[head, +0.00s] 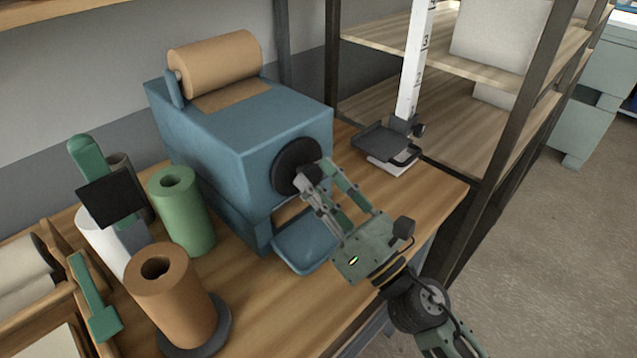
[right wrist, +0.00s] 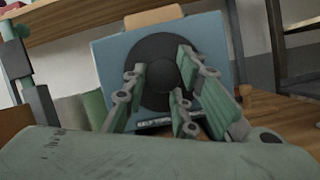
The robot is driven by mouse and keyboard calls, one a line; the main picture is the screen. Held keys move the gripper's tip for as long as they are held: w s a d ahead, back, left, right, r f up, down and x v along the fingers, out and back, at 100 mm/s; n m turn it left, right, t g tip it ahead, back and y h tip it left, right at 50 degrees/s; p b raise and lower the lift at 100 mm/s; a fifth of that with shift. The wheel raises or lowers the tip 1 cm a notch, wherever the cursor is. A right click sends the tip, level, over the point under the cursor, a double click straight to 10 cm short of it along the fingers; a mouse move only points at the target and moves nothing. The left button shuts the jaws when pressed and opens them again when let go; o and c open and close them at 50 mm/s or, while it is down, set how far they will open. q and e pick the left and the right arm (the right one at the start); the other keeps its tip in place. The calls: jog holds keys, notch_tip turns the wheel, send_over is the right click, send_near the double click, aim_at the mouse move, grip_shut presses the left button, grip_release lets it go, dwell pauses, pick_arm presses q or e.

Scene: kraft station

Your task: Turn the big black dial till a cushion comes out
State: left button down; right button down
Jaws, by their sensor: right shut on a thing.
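The big black dial (head: 289,163) is a round disc on the front face of the blue machine (head: 240,130). A brown paper roll (head: 217,62) sits on top of the machine, and a blue tray (head: 306,243) juts out below the dial. No cushion shows in the tray. My right gripper (head: 312,178) is at the dial, its fingers shut on the dial's middle part, which they partly hide. In the right wrist view the dial (right wrist: 154,50) faces the camera with the fingers (right wrist: 170,85) around its centre. My left gripper is not in view.
Green (head: 182,210) and brown (head: 172,295) rolls stand on the wooden table left of the machine. A black scale-like stand (head: 386,143) with a white ruler (head: 414,65) is to the right. Dark shelf posts (head: 503,110) rise beyond the table's right edge.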

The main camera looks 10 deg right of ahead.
jog(key=shift+s+a+f, duration=0.1)
jog(key=shift+a, duration=0.1)
jog(key=c, duration=1.8)
grip_release()
jog(key=shift+o, duration=1.2)
jog(key=shift+s+a, duration=0.1)
jog(key=v, duration=1.2)
